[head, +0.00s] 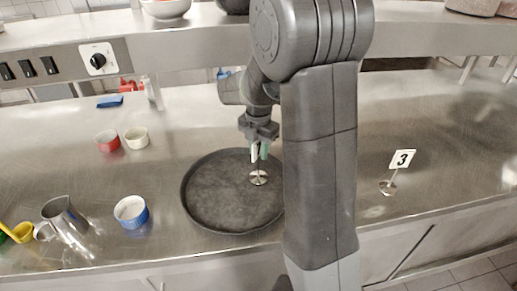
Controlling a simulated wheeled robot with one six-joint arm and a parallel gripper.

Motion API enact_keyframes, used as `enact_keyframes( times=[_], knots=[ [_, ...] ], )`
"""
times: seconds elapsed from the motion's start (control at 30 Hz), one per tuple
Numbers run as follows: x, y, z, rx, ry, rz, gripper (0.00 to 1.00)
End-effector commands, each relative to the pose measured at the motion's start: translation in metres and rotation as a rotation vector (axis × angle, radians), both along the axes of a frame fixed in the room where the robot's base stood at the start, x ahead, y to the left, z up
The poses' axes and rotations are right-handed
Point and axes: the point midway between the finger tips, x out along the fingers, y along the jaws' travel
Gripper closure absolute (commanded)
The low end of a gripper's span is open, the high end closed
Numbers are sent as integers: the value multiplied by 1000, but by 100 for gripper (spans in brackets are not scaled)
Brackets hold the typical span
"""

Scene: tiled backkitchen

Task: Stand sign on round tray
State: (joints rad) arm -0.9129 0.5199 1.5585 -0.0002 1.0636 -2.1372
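A round dark tray (222,197) lies on the steel counter, left of my arm. A small table sign with a round metal base (258,179) is upright over the right part of the tray. My gripper (260,153) points down and is shut on the upper part of this sign, hiding most of its card. I cannot tell whether the base touches the tray. Another sign, a white card with a 3 (402,159) on a round metal base, stands on the counter to the right of my arm.
A blue and white ramekin (131,212) and a metal jug (64,217) stand left of the tray. A red ramekin (108,141) and a cream ramekin (137,138) are farther back. A raised steel shelf (190,45) runs behind. My arm hides the counter's middle.

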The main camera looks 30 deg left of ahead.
Motion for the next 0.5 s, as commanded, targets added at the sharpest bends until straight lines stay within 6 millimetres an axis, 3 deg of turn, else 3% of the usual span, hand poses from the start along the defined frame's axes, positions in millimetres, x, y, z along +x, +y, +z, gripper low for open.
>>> enact_keyframes(
  times=[0.17,0.5],
  knots=[
    [1,1,23,4,-3,0,73],
    [0,1,95,4,-3,0,73]
  ],
)
